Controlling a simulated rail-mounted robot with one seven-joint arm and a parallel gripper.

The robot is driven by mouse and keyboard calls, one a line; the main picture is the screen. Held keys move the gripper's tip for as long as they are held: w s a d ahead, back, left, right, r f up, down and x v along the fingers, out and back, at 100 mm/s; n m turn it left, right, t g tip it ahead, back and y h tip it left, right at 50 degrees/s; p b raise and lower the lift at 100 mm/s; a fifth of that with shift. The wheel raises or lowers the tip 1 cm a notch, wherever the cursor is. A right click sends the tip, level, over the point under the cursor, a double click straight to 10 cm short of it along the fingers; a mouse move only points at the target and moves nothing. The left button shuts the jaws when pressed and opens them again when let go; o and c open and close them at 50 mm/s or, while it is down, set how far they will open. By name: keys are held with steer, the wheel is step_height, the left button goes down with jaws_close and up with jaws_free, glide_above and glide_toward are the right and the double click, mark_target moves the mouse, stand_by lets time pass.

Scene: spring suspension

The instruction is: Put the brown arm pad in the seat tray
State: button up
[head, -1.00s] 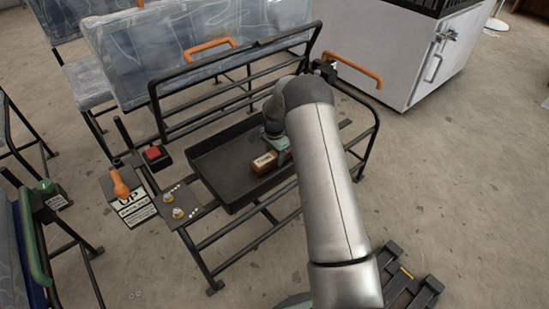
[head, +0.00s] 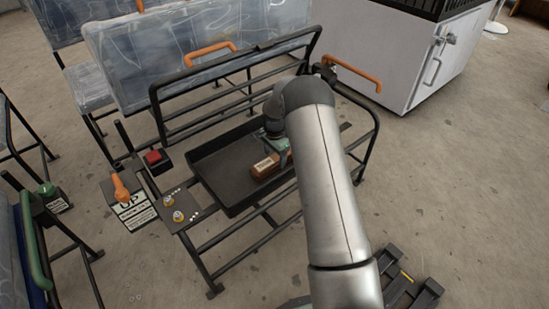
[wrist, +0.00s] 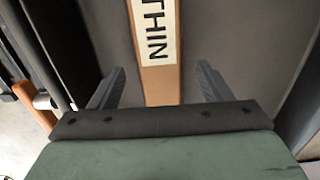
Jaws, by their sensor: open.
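The brown arm pad (head: 265,166), a block with a white label, lies in the black seat tray (head: 222,192), toward its right side. In the wrist view the pad (wrist: 158,85) shows its label, which reads "THIN". My gripper (wrist: 158,84) is open, with one finger on each side of the pad and a gap on both sides. In the head view my forearm hides most of the gripper and the tray's right end. I cannot tell the exact height of the fingertips over the tray floor.
A black tubular frame surrounds the tray, with a tall back rail (head: 240,90) behind it. A red button (head: 153,156) and an orange lever (head: 120,186) stand at left. An orange armrest (head: 352,73) is at the upper right. The tray's left part is clear.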

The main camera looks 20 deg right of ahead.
mark_target(274, 158)
steer(key=s+a+r+n+p, duration=0.15)
steer(key=s+r, duration=0.25)
steer(key=r, duration=0.5)
steer(key=s+r+n+p, duration=0.1)
steer(key=s+r+n, duration=0.15)
steer(key=r, duration=0.65)
steer(key=s+a+r+n, duration=0.1)
steer(key=s+r+n, duration=0.1)
steer(key=s, duration=0.9)
steer(key=s+a+r+n, duration=0.1)
steer(key=s+r+n, duration=0.2)
steer(key=s, duration=0.8)
steer(key=s+a+r+n, duration=0.1)
steer(key=s+n, duration=0.3)
steer(key=s, duration=0.7)
steer(key=shift+s+a+r+g, duration=0.2)
steer(key=shift+s+r+g, duration=0.15)
steer(key=shift+r, duration=0.3)
